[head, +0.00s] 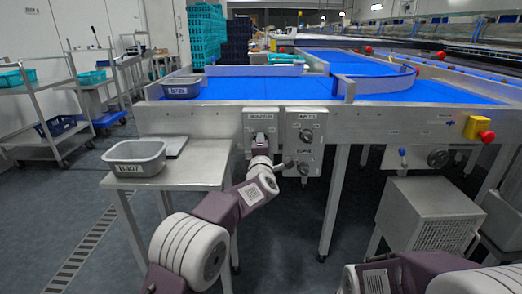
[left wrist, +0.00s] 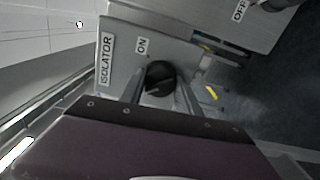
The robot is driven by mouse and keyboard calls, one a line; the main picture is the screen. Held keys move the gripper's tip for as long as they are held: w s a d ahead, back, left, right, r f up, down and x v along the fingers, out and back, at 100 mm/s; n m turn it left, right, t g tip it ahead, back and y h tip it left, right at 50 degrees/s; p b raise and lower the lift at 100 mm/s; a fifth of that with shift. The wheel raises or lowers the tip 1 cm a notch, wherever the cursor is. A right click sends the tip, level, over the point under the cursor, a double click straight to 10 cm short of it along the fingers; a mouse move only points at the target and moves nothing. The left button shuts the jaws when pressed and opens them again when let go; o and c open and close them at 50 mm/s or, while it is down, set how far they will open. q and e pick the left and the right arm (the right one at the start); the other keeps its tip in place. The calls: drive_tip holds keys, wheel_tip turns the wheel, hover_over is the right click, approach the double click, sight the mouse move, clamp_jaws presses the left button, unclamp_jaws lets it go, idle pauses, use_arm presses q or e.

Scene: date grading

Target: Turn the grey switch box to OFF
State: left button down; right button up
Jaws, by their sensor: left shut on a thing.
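The grey switch box (head: 262,121) is mounted on the front of the conveyor frame in the head view. In the left wrist view its face (left wrist: 123,75) carries the labels ISOLATOR and ON beside a round black knob (left wrist: 161,77). My left gripper (left wrist: 165,90) is shut on this knob, with one finger on each side. The fingers and wrist hide the lower part of the box, and I cannot tell the knob's exact setting. In the head view my left arm reaches up to the box. My right gripper is out of view; only its arm shows at bottom right.
A second grey box (head: 305,130) with several knobs stands right beside it. An OFF label (left wrist: 240,10) shows at the wrist view's top right. A steel side table (head: 190,175) with a grey tub (head: 135,165) stands left. A yellow and red stop button (head: 479,129) is at right.

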use_arm(q)
drive_tip(key=shift+f+n+b, duration=0.1)
drive_tip(key=shift+n+b, duration=0.2)
drive_tip(key=shift+n, duration=0.4)
drive_tip(key=c, duration=0.9)
unclamp_jaws()
drive_tip(key=shift+o, duration=0.2)
drive_tip(key=shift+s, duration=0.1)
drive_tip(key=s, duration=0.9)
drive_tip(key=shift+p, duration=0.45)
